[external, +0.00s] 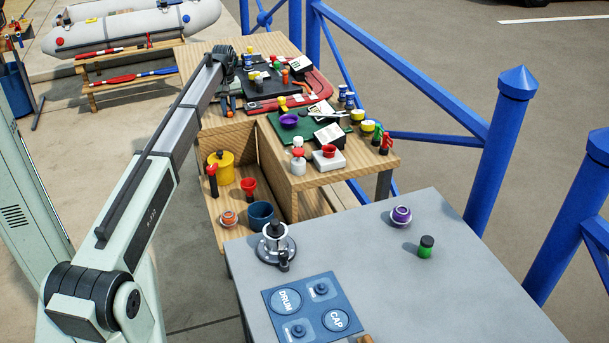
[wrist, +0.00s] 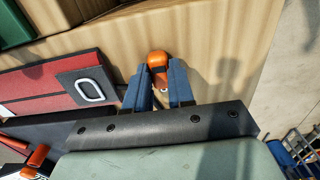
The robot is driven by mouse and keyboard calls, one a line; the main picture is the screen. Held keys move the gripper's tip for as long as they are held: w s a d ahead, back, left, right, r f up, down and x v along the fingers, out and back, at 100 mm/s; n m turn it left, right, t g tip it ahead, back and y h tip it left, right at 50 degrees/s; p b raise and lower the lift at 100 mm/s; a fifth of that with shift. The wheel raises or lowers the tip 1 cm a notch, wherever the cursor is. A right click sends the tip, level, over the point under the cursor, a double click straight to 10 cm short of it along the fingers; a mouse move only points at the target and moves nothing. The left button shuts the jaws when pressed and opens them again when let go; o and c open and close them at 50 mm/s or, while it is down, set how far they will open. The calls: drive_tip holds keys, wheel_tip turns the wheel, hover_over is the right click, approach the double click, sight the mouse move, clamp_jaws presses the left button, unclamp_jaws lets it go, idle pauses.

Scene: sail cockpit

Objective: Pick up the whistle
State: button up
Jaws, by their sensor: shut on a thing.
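The orange whistle (wrist: 158,67) is between the tips of my gripper's two blue fingers in the wrist view. My gripper (wrist: 161,82) is shut on it. Part of the whistle is hidden between the fingers. Pale wood lies behind it; I cannot tell whether it touches the wood.
A red flat case with a dark panel (wrist: 88,86) lies close left of my fingers. Several small bottles and a green mat (external: 284,131) crowd the wooden table. The grey table (external: 440,300) in front holds a winch (external: 275,248) and a purple item (external: 400,215). A blue railing (external: 490,150) stands right.

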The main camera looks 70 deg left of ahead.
clamp_jaws()
